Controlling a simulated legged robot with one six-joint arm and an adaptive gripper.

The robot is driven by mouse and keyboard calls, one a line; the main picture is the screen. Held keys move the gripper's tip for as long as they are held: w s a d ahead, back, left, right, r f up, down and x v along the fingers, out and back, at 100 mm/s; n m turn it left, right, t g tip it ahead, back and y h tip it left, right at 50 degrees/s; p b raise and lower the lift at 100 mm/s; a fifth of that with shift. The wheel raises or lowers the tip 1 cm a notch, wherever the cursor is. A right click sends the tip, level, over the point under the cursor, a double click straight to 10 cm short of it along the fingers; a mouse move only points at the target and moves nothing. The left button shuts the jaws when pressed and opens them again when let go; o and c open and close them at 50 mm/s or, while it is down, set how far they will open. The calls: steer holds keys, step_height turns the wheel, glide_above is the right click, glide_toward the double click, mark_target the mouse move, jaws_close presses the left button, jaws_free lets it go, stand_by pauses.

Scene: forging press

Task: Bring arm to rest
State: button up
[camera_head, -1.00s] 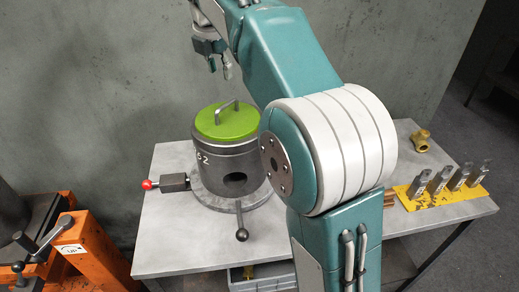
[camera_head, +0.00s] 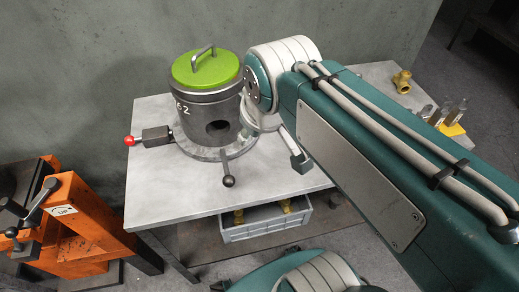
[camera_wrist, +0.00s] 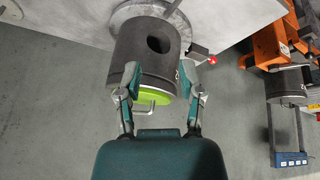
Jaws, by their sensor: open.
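My gripper (camera_wrist: 160,95) is open in the wrist view, its two fingers spread and empty. In that view a dark cylindrical pot (camera_wrist: 150,45) with a green lid (camera_wrist: 153,98) shows beyond the fingers, upside down in the picture. I cannot tell the distance between them. In the head view my teal and white arm (camera_head: 370,160) reaches across the right side, and the gripper itself is hidden or out of that picture. The pot (camera_head: 212,118) stands upright on the grey table (camera_head: 160,192), its green lid (camera_head: 206,70) on top with a metal handle.
A red-knobbed lever (camera_head: 130,140) and a black-knobbed lever (camera_head: 229,181) stick out from the pot's base. An orange machine (camera_head: 75,215) stands at left. A grey crate (camera_head: 262,225) sits under the table. A brass fitting (camera_head: 403,82) and metal pieces (camera_head: 440,113) lie at right.

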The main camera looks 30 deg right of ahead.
steer(key=s+f+m, duration=0.3)
steer(key=f, duration=0.1)
steer(key=shift+s+f, duration=0.1)
steer(key=shift+s, duration=0.25)
stand_by(0.9)
